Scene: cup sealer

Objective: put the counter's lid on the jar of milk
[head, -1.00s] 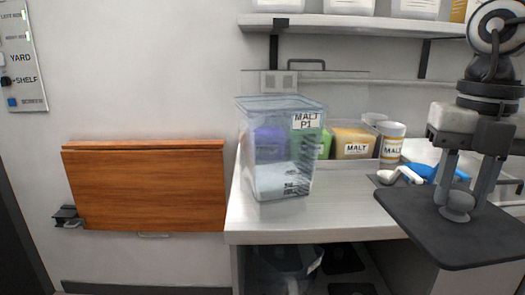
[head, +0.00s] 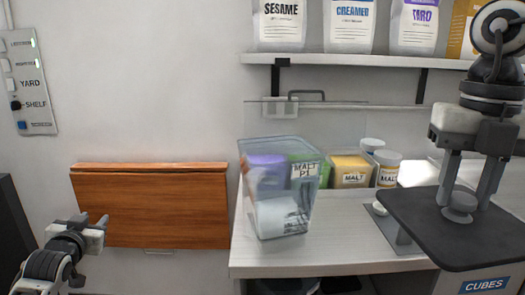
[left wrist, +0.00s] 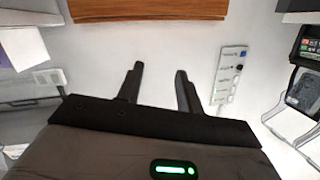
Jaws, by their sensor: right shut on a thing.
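A dark square lid (head: 430,238) with a grey knob (head: 460,204) is at the right of the head view. My right gripper (head: 467,196) is shut on the knob, and the lid is about level over the counter's right part. A clear, open-topped container (head: 275,205), labelled MALT P1, is on the counter to the left of the lid, apart from it. No jar marked milk can be read. My left gripper (head: 92,222) is open and empty at the lower left; its spread fingers also show in the left wrist view (left wrist: 160,82).
The counter (head: 340,240) has boxes and pots labelled MALT (head: 350,172) at the back. A shelf (head: 355,60) above holds SESAME, CREAMER and TARO packs. A brown folded board (head: 150,205) and a button panel (head: 30,95) are on the left wall.

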